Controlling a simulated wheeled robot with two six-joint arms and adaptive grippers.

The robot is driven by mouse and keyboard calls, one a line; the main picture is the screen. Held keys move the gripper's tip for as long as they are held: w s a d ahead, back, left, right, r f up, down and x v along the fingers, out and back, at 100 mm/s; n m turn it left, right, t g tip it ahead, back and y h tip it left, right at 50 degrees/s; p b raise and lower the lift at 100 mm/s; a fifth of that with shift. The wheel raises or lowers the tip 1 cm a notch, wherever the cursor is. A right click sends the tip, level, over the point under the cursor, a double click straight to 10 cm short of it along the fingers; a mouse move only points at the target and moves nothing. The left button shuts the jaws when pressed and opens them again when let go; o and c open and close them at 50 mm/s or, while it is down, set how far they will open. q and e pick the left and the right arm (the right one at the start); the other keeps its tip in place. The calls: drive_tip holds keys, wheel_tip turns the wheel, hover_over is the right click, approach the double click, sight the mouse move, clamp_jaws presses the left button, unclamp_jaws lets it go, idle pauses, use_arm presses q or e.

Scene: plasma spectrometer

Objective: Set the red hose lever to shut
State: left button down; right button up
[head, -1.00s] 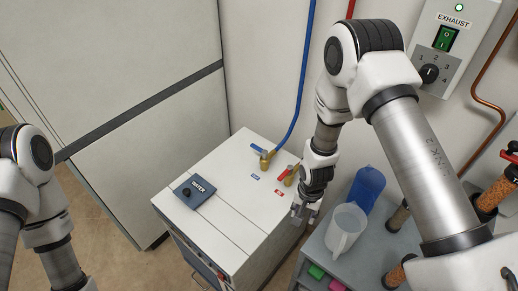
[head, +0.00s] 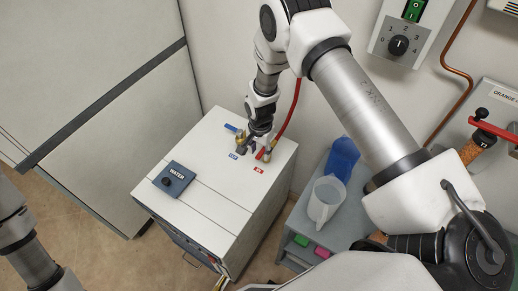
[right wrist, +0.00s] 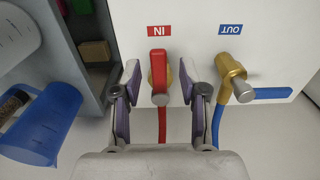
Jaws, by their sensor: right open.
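The red hose lever (right wrist: 158,72) sits on a brass valve by the red IN label (right wrist: 160,31) and points along its red hose. It also shows in the head view (head: 261,153), partly hidden by my right gripper (head: 259,140). In the right wrist view my right gripper (right wrist: 160,82) is open, with one finger on each side of the red lever. Gaps show between fingers and lever, so I see no grip. My left arm shows at the left edge of the head view, but its gripper is out of frame.
A blue lever (right wrist: 272,93) on a brass valve (right wrist: 233,78) lies close beside, by the OUT label (right wrist: 229,29). The white cabinet (head: 205,206) carries a WATER knob panel (head: 175,179). A clear jug (head: 326,200) and a blue jug (head: 342,158) stand on the grey shelf to the right.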

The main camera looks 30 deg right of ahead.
drive_tip(key=shift+r, duration=0.1)
drive_tip(key=shift+c, duration=1)
clamp_jaws()
drive_tip(key=shift+s+n, duration=0.15)
drive_tip(key=shift+n, duration=0.15)
drive_tip(key=s+d+n+b, duration=0.1)
drive_tip(key=d+n+b, duration=0.2)
drive_tip(key=n, duration=1.4)
drive_tip(key=shift+s+d+n, duration=0.2)
drive_tip(key=shift+d+n, duration=0.1)
drive_tip(key=shift+d, duration=1.2)
